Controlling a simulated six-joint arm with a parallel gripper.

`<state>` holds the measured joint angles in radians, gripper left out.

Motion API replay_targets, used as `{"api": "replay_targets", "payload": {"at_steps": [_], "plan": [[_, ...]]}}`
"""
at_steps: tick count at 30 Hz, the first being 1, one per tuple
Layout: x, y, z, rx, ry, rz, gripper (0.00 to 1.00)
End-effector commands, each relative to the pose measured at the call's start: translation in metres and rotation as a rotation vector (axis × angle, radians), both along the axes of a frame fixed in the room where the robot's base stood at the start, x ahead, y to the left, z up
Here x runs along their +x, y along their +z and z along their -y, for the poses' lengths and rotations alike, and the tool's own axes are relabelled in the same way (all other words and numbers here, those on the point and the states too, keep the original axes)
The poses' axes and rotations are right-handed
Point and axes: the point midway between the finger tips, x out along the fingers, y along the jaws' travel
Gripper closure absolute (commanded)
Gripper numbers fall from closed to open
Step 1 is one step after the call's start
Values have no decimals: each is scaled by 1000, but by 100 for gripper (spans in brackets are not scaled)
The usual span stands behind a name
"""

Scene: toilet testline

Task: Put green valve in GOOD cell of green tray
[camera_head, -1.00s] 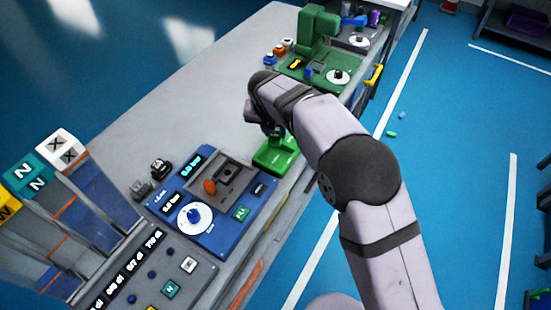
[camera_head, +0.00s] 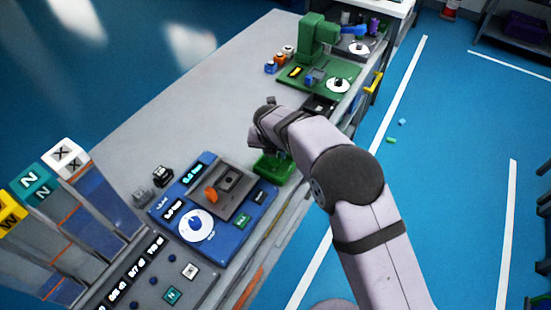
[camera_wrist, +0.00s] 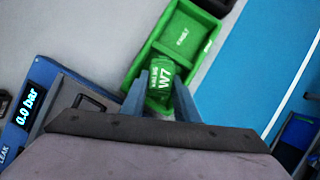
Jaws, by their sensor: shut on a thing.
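The green tray (camera_wrist: 212,23) has two cells in the wrist view. The far cell is empty, with a small white label I cannot read surely. My gripper (camera_wrist: 160,82) is shut on the green valve (camera_wrist: 159,84), marked "VALVE W7", and holds it at the near cell. The valve covers most of that cell's floor and any label there. I cannot tell whether it touches the floor. In the head view the tray (camera_head: 274,169) sits near the bench's right edge, under my gripper; the valve cannot be told apart there.
A blue leak test panel (camera_head: 225,228) lies left of the tray. A green station (camera_head: 320,40) stands farther back on the bench (camera_head: 175,115). A grey rack with lettered blocks (camera_head: 62,157) is at left. The blue floor (camera_head: 480,130) is beyond the bench's right edge.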

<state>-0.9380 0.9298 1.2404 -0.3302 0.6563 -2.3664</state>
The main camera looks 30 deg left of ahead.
Motion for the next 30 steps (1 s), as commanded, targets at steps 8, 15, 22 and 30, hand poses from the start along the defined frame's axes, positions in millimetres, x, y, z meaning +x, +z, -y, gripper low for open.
{"api": "replay_targets", "payload": {"at_steps": [8,15,22,30], "plan": [[0,-25,1,-3,0,-2,98],[0,-37,0,0,0,1,98],[0,-38,0,0,0,0,98],[0,-40,0,0,0,-1,64]]}}
